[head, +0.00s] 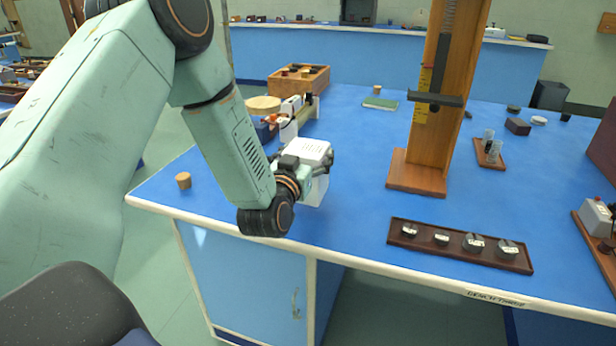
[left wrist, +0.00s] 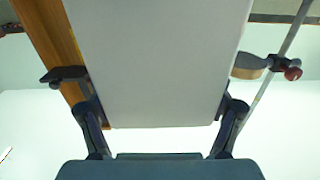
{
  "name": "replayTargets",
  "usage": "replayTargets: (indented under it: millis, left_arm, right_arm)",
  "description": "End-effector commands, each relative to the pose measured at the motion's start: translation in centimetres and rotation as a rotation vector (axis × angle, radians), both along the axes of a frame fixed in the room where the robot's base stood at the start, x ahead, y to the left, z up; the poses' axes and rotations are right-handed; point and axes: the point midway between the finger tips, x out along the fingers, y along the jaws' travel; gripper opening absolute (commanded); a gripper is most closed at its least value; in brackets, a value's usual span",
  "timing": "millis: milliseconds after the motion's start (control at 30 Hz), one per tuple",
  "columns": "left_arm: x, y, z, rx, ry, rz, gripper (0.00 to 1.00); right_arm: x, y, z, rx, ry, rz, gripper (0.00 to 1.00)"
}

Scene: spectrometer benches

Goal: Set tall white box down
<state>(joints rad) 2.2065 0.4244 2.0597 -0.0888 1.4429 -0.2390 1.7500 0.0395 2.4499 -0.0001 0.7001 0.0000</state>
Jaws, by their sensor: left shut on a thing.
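The tall white box (head: 318,191) is near the front left part of the blue bench (head: 350,225), partly hidden behind my left gripper and wrist. My left gripper (head: 322,168) is shut on the box. In the left wrist view the box (left wrist: 160,60) fills the middle as a plain pale face, with one finger of the gripper (left wrist: 160,125) on each side. I cannot tell whether the box's base touches the bench top. My right gripper is not in view.
A cork (head: 183,181) stands left on the bench. A wooden stand (head: 436,120) rises right of the box, with a dark tray (head: 460,245) of small metal pieces in front. A wooden crate (head: 300,80) and small items lie behind. Bare bench lies between box and tray.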

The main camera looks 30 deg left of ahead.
Motion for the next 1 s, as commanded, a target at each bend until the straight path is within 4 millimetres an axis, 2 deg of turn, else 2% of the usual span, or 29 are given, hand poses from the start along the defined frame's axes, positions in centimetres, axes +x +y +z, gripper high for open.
replayTargets:
  millis: [133, 333, 767, 800, 1000]
  left_arm:
    - [0.0, -0.1, -0.9, 0.002, -0.004, 0.001, 0.28]
    - [-0.1, -0.3, -3.6, 0.003, -0.002, 0.0, 0.28]
    - [-0.1, -0.4, -4.1, 0.001, -0.005, 0.0, 0.28]
    - [-0.2, -0.4, -4.2, 0.0, -0.001, 0.0, 0.81]
    - [-0.2, -0.4, -4.2, 0.0, -0.001, 0.0, 0.98]
  right_arm:
    - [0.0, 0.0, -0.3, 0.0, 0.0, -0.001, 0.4]
    - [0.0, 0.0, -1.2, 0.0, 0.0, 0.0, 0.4]
    - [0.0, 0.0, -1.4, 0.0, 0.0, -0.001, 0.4]
    - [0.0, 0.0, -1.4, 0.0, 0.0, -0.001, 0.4]
    - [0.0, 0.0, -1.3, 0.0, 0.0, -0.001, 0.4]
